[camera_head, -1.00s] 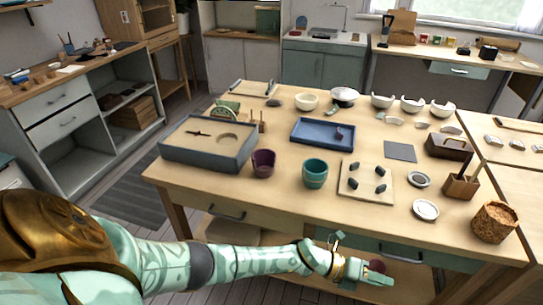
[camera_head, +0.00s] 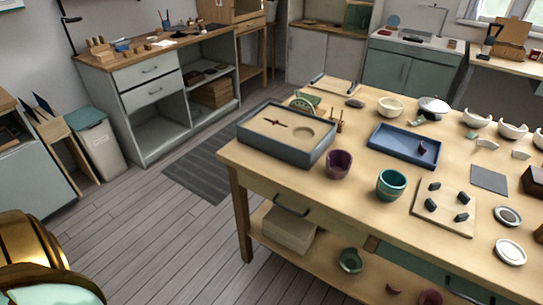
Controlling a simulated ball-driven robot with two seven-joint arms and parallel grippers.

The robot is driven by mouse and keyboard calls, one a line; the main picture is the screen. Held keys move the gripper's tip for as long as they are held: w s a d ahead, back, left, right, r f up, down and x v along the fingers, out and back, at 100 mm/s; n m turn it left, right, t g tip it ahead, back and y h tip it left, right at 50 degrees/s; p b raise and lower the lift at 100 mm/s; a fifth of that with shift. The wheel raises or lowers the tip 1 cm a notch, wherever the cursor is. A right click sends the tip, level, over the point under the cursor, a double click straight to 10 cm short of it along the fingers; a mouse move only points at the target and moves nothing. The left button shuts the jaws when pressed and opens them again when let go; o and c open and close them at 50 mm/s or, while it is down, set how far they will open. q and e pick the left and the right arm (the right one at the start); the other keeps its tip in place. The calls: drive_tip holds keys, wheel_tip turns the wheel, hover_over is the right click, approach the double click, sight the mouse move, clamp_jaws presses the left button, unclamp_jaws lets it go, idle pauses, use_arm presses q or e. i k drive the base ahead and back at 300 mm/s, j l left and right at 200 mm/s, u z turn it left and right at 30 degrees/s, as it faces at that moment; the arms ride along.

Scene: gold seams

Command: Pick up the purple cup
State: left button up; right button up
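The purple cup (camera_head: 339,163) stands upright on the wooden worktable (camera_head: 275,180), near its front edge. It is just right of the grey sand tray and left of a teal cup (camera_head: 391,184). A small purple piece (camera_head: 422,148) lies in the blue tray behind. Neither of my grippers shows; only my gold and mint shoulder is at the lower left.
The grey sand tray (camera_head: 285,150), the blue tray (camera_head: 385,146) and a board with dark pegs (camera_head: 430,216) surround the cups. The lower shelf holds a box (camera_head: 288,232) and a green bowl (camera_head: 350,260).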

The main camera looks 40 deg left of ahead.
sight(338, 162)
drive_tip(key=i+u, duration=0.35)
drive_tip(key=i+l+u, duration=0.1)
drive_tip(key=i+u, duration=0.25)
drive_tip(key=i+l+u, duration=0.3)
drive_tip(key=i+l, duration=0.2)
drive_tip(key=i, duration=0.15)
